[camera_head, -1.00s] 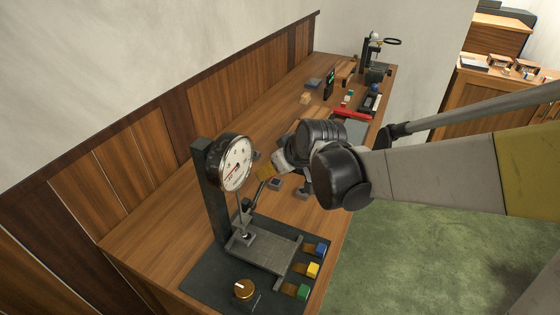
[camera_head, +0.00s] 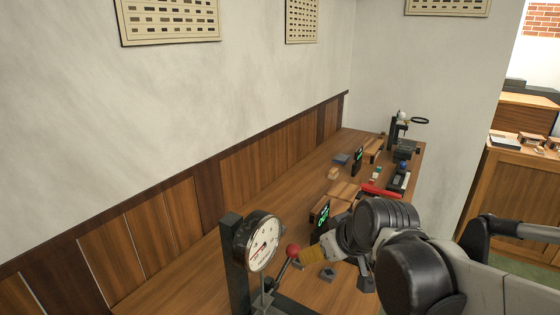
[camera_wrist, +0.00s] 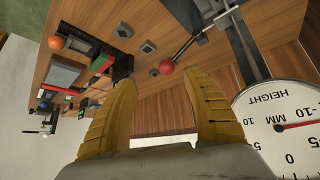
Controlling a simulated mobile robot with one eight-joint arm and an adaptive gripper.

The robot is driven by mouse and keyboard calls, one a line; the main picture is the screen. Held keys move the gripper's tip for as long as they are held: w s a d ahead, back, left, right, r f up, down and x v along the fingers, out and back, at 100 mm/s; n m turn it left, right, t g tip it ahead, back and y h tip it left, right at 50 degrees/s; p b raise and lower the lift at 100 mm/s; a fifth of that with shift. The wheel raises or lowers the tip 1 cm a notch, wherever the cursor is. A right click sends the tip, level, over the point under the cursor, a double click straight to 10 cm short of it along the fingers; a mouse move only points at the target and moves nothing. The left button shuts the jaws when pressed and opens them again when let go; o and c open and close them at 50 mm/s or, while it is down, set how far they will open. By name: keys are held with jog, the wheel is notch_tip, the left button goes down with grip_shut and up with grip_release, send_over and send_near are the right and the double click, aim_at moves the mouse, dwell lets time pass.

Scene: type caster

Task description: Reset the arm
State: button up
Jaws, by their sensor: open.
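My gripper (camera_head: 308,256) is open and empty, with its yellow fingers just right of the dial gauge in the head view. In the wrist view the two yellow fingers (camera_wrist: 160,105) stand well apart with nothing between them. A lever with a red ball knob (camera_head: 293,251) is close to the fingertips in the head view. In the wrist view the red knob (camera_wrist: 166,67) shows beyond the gap between the fingers. My forearm reaches in from the lower right and hides part of the bench.
The round white height gauge (camera_head: 263,241) on a dark post is very near my gripper; its face (camera_wrist: 288,128) fills the wrist view's lower right. The wooden bench (camera_head: 190,275) carries small devices, a red bar (camera_head: 381,191) and a stand with a ring (camera_head: 402,130) farther back.

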jog(key=s+d+m+h, duration=0.1)
jog(key=s+d+m, duration=0.1)
jog(key=s+d, duration=0.2)
jog(key=s+d+f+m+h, duration=0.1)
jog(key=s+d+m, duration=0.2)
jog(key=s, duration=0.8)
jog(key=shift+s+d+f+h, duration=0.15)
jog(key=shift+d+f+h, duration=0.15)
jog(key=shift+d, duration=0.2)
